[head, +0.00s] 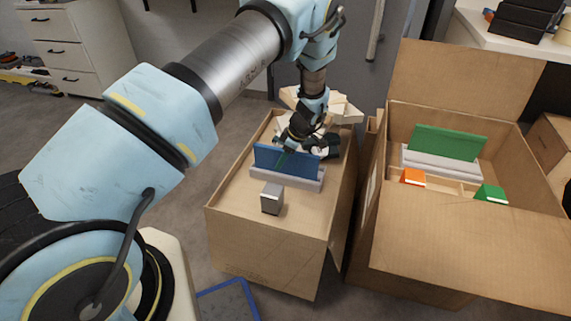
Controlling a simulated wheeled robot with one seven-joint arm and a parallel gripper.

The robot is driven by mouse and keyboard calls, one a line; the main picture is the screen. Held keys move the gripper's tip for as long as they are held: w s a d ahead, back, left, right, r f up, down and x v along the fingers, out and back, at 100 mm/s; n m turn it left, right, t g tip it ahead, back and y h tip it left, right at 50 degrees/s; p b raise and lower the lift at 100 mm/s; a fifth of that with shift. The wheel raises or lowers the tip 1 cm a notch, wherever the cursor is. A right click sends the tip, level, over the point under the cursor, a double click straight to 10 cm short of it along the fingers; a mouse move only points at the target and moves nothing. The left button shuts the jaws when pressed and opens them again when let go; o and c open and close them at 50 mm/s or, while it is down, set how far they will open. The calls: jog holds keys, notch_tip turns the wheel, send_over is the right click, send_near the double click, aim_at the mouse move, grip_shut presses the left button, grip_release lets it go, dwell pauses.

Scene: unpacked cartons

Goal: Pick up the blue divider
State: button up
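The blue divider (267,157) is a thin upright panel standing in a light grey slotted base (262,176) on top of a brown carton (232,197). My gripper (299,146) hangs from the arm right at the divider's upper edge, around its middle to right part. The dark gripper body overlaps the divider in the head view. Its fingertips are small and partly hidden, so I cannot tell whether they touch the divider or are open or shut.
A small grey block (272,199) stands in front of the base. To the right, an open carton (428,248) holds a green divider (447,143), an orange block (413,177) and a green block (490,194). Light-coloured pieces (340,107) lie behind my gripper. The carton top's front left is clear.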

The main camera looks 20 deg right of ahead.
grip_shut()
dwell(0.5)
notch_tip(320, 180, up, 10)
jog(key=shift+r+p, duration=0.1)
jog(key=shift+p, duration=0.35)
